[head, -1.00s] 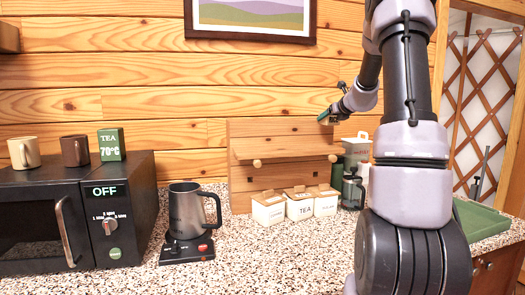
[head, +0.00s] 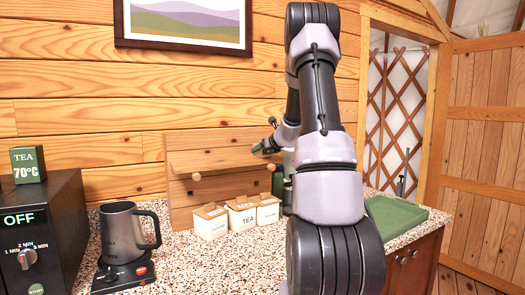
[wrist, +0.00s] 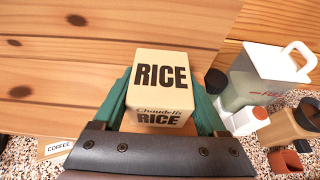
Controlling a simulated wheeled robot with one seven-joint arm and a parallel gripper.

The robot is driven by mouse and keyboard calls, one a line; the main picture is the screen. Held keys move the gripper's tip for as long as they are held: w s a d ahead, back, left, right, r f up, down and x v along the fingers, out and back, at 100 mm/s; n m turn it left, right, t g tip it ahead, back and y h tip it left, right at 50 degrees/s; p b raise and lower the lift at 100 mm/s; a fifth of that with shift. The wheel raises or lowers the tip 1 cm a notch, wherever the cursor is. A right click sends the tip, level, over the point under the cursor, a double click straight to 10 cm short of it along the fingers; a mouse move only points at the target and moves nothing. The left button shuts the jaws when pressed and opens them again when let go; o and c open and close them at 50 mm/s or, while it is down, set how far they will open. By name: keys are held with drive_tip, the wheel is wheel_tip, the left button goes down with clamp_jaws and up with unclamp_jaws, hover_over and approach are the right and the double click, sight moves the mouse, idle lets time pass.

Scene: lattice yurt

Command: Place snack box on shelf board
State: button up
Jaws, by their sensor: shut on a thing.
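A small cream box lettered RICE (wrist: 160,75) is the box in hand; no label calls it a snack box. My gripper (wrist: 160,100) is shut on it, with teal fingers at its left and right sides. In the head view my gripper (head: 264,148) is small, close to the right end of the wooden shelf board (head: 215,162); the box is hard to make out there. The shelf board juts from a wooden back panel above the counter. I cannot tell whether the box touches the board.
Several lidded boxes, one lettered TEA (head: 241,217), stand on the counter below the shelf. A kettle (head: 125,235) and microwave (head: 35,245) are at left. A green tray (head: 395,217) lies at right. A glass jug (wrist: 265,80) is right of my gripper.

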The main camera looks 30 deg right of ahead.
drive_tip(key=shift+f, duration=0.1)
drive_tip(key=o, duration=1.4)
drive_tip(key=shift+o, duration=0.2)
